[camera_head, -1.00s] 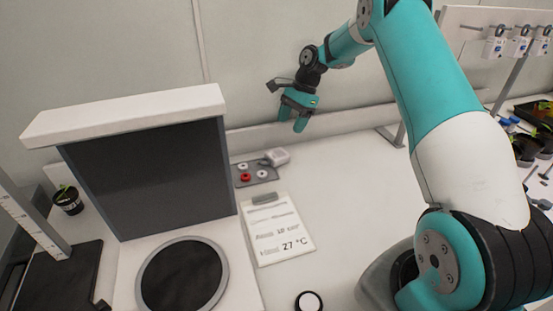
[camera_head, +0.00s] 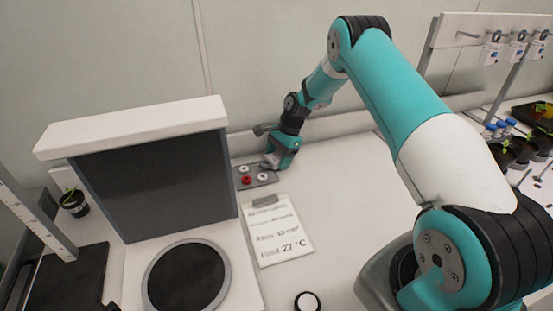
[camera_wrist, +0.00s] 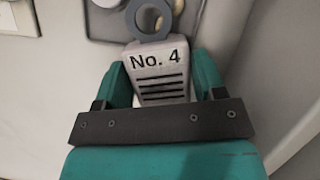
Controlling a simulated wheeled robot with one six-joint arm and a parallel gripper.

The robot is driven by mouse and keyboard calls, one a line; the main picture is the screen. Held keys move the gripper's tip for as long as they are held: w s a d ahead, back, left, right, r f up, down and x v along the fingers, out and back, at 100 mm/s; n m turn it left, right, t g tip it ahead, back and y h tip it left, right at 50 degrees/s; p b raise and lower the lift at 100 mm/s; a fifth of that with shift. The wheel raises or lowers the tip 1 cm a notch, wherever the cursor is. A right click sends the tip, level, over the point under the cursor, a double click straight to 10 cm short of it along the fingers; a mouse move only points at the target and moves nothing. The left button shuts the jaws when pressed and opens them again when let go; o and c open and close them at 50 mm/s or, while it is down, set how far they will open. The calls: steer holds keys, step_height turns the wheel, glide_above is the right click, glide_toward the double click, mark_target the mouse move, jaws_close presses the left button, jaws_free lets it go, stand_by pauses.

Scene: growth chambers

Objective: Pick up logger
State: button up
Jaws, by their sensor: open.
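The logger (camera_wrist: 160,75) is a pale block marked "No. 4" with dark lines and a grey ring at its top end. It lies in the middle of the wrist view. My gripper (camera_wrist: 161,88) is open, with one teal finger on each side of the logger; I cannot tell if they touch it. In the head view my gripper (camera_head: 272,162) is low at the back of the bench, and it largely hides the logger there.
A grey plate with red and white round parts (camera_head: 246,181) lies just left of my gripper. A clipboard reading 27 °C (camera_head: 279,232) lies nearer. A dark-fronted box (camera_head: 155,180) stands left. Similar tags (camera_head: 491,52) hang from a rack at right. Bench right of the clipboard is clear.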

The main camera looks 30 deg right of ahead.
steer(key=shift+c, duration=0.2)
steer(key=c, duration=0.6)
steer(key=shift+c, duration=0.2)
